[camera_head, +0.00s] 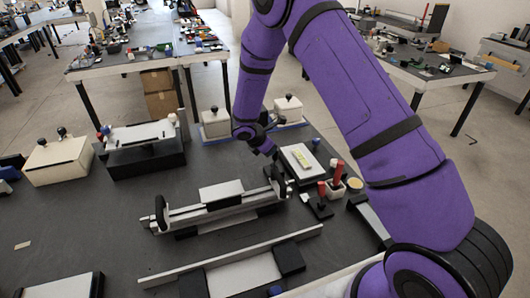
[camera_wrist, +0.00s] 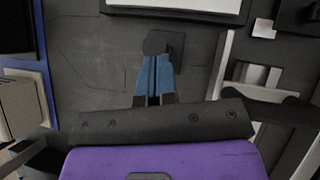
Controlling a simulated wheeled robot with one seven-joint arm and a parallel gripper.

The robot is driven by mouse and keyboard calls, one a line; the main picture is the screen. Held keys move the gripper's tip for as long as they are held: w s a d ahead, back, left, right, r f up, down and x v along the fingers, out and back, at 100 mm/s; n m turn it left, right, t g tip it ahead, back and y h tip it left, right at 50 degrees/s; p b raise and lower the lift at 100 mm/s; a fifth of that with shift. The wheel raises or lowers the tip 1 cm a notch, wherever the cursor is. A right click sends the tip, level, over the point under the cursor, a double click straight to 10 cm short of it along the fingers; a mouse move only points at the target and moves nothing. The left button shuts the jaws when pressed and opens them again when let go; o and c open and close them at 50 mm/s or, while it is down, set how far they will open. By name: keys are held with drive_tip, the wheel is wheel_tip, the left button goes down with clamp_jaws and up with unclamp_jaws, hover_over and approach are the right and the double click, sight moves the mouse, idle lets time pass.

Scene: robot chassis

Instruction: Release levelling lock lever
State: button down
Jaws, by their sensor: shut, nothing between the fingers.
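My gripper (camera_head: 274,155) hangs low over the bench, between the white-topped block and the long rail fixture. In the wrist view its blue fingers (camera_wrist: 154,62) are together and empty. A dark round knob or lever end (camera_wrist: 154,44) shows right at the fingertips, beside a dark square base (camera_wrist: 170,52). I cannot tell whether the fingers touch it or whether it is the levelling lock lever.
The rail fixture (camera_head: 218,210) lies left of my gripper in the head view. Red-handled pieces (camera_head: 322,190) stand to the right. Pale boxes with dark knobs (camera_head: 288,107) stand behind on a blue base. Bare bench (camera_head: 95,235) lies at front left.

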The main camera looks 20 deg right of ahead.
drive_tip(key=shift+d+r+y, duration=0.1)
drive_tip(key=shift+d+y, duration=0.5)
drive_tip(key=shift+d, duration=0.6)
drive_tip(key=a+f+v, duration=0.1)
drive_tip(key=v, duration=1.2)
drive_tip(key=shift+s+a, duration=0.25)
